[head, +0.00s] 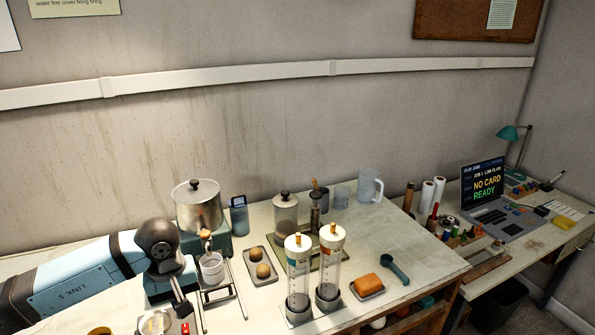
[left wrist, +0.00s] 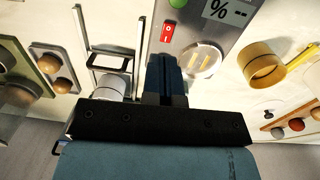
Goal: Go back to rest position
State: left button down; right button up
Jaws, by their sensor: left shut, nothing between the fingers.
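My left arm comes in from the left in the head view, and my left gripper (head: 181,305) points down over the left part of the table (head: 425,262). The gripper also shows in the left wrist view (left wrist: 167,62), with its fingers together and nothing held. It is over or beside a grey device with a red switch (left wrist: 167,33) and a round clear part (left wrist: 203,58). A white cup (head: 211,267) on a wire stand is just right of the gripper. My right gripper is in neither view.
A steel pot (head: 198,205) stands behind the gripper. Two clear cylinders (head: 299,275) with white caps stand upright at the middle. A tray with two brown balls (head: 260,262) lies between. A laptop (head: 490,195) sits at the right.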

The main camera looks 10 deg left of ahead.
pick_arm(q)
jog(key=s+d+r+n+t+h+p, duration=0.1)
jog(key=s+d+r+n+h+p, duration=0.2)
jog(key=d+n+h, duration=0.7)
jog(key=s+d+r+n+t+h+p, duration=0.15)
jog(key=s+d+n+h, duration=0.35)
jog(key=d+n+h, duration=0.5)
jog(key=a+f+n+t+y+p, duration=0.15)
jog(key=n+t+y, duration=0.3)
jog(key=n, duration=0.55)
jog(key=a+f+n+t+y, duration=0.25)
jog(key=n+t, duration=0.25)
jog(key=n, duration=0.4)
jog(key=a+f+n+t+y+p, duration=0.1)
jog(key=f+n+t+y, duration=0.3)
jog(key=n, duration=0.6)
jog(key=s+a+f+n+g+y, duration=0.4)
jog(key=s+f+n, duration=0.6)
jog(key=n, duration=0.3)
jog(key=f+g+y+p, duration=0.1)
jog(key=y, duration=0.1)
jog(key=shift+a+f+n+y, duration=0.2)
jog(key=shift+n+y, duration=0.1)
